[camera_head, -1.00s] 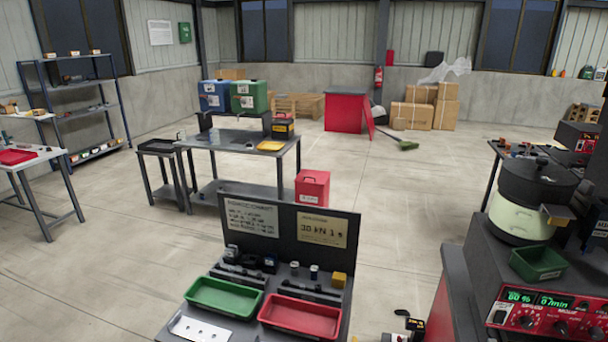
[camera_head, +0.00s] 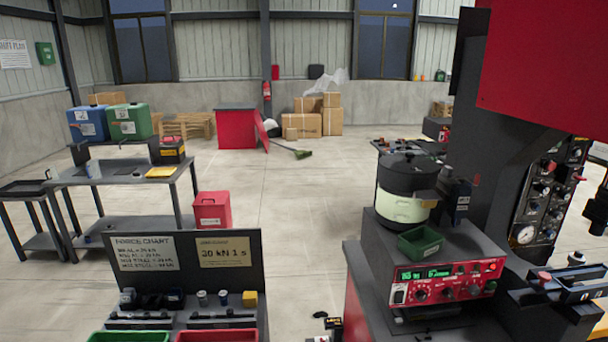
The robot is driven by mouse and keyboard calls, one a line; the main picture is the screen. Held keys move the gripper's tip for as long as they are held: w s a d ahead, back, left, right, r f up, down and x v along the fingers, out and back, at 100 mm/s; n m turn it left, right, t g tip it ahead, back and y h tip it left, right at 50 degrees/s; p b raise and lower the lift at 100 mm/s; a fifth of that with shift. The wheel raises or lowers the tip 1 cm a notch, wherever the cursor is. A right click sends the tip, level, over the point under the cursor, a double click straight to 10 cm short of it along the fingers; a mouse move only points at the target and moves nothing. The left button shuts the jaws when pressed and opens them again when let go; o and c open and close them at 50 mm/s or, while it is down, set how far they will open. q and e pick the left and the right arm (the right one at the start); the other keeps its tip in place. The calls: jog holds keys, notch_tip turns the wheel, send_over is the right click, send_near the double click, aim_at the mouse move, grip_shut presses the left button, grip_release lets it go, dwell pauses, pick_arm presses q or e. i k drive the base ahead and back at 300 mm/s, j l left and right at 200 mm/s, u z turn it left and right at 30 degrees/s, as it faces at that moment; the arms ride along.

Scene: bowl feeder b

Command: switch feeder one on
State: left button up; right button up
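A bowl feeder (camera_head: 404,205) with a black top and a pale green body stands on a dark grey cabinet right of centre. On the cabinet's front is a red control panel (camera_head: 449,283) with lit green displays and several black knobs. A small light-coloured switch (camera_head: 398,294) is at the panel's left end, and its position is too small to tell. I cannot read a feeder number. Neither of my grippers is in view.
A dark green tray (camera_head: 420,240) sits in front of the bowl. A large red and black machine (camera_head: 530,70) with gauges stands close on the right. A bench with a chart board (camera_head: 185,258) is at the lower left. Open floor (camera_head: 300,205) lies between them.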

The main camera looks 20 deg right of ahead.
aim_at(399, 294)
jog(key=z, duration=0.4)
jog(key=i+j+z, duration=0.1)
jog(key=z, duration=0.3)
jog(key=j+z, duration=0.1)
jog(key=z, duration=0.3)
jog(key=j+z, duration=0.1)
jog(key=z, duration=0.3)
